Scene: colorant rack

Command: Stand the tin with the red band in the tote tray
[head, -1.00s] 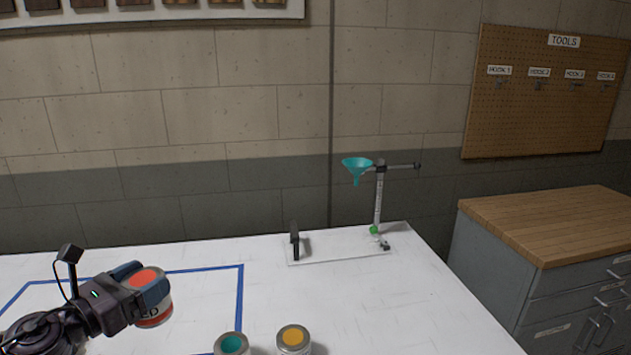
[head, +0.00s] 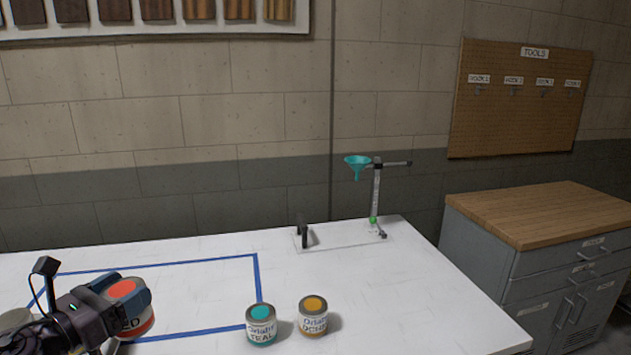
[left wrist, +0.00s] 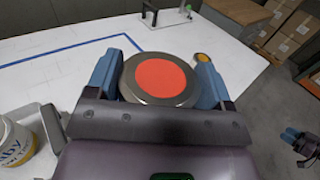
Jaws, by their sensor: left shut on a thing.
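The tin with the red band (head: 138,322) has a red-orange lid disc, and part of its label reads "ED". My left gripper (head: 124,290) is shut on it, with one blue finger on each side near its top. In the left wrist view the tin's lid (left wrist: 161,76) sits between the fingers, facing the camera. The tin's lower part is hidden by the gripper. At the left of the wrist view is a pale tray (left wrist: 52,122), perhaps the tote tray, with a white, yellow-marked tin (left wrist: 14,145) in or beside it. My right gripper (left wrist: 301,142) appears small at the right edge.
A teal tin (head: 261,326) and an ochre tin (head: 313,317) stand on the white table (head: 400,300), right of a blue taped outline (head: 257,275). A teal funnel (head: 357,164) hangs on a stand at the back. A wood-topped cabinet (head: 540,213) stands at right.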

